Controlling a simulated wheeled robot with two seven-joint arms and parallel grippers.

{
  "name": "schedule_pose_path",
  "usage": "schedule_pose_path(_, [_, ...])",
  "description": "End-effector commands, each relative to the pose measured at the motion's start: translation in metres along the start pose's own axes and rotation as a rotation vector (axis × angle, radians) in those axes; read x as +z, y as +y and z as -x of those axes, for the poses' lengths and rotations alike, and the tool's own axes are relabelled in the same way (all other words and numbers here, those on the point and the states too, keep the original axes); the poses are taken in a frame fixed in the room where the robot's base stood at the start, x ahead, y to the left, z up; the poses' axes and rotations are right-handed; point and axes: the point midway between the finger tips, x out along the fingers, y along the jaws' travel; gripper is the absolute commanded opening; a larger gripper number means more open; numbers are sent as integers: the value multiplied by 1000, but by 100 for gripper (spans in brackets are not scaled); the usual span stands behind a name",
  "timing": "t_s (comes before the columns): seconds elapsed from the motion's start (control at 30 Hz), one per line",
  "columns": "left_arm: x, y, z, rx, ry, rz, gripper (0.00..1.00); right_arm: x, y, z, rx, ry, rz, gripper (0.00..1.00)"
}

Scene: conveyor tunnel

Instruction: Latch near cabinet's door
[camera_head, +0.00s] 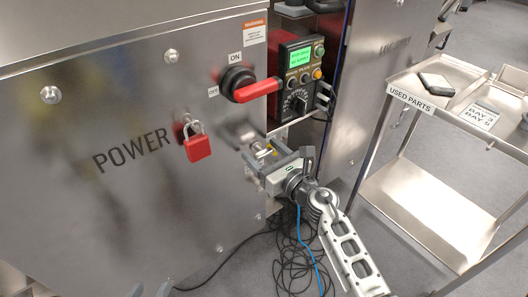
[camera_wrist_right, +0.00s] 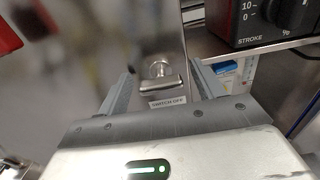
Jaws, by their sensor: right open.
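The near cabinet's steel door (camera_head: 110,205), marked POWER, fills the left of the head view. How flush its right edge sits is hard to tell. A small metal latch handle (camera_wrist_right: 163,83) shows in the right wrist view above a "SWITCH OFF" label (camera_wrist_right: 168,102). My right gripper (camera_wrist_right: 161,72) is open, its fingers on either side of the handle; contact is not clear. In the head view my right gripper (camera_head: 270,163) is at the door's right edge and partly hides the latch. My left gripper (camera_head: 151,289) shows only its tips at the bottom edge.
A red padlock (camera_head: 197,147) hangs on the door below a red rotary handle (camera_head: 257,90). A control box (camera_head: 297,75) stands right of it. A used-parts cart (camera_head: 430,200) stands right. Black and blue cables (camera_head: 297,250) lie on the floor.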

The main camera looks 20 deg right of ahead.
Motion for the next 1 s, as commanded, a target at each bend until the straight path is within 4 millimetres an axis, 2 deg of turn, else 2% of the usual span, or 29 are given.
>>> schedule_pose_path(0.3, [0, 0, 1, 0, 1, 1, 39, 0, 0, -2, 0, 0, -1, 67])
schedule_pose_path(0.47, [1, 1, 2, 1, -3, 2, 39, 0, 0, -2, 0, 0, -1, 23])
schedule_pose_path(0.77, [0, 1, 2, 1, -3, 2, 39, 0, 0, -2, 0, 1, -20, 23])
schedule_pose_path(1.0, [-3, 2, 5, 2, -4, 3, 39, 1, 0, -2, 1, 2, -127, 23])
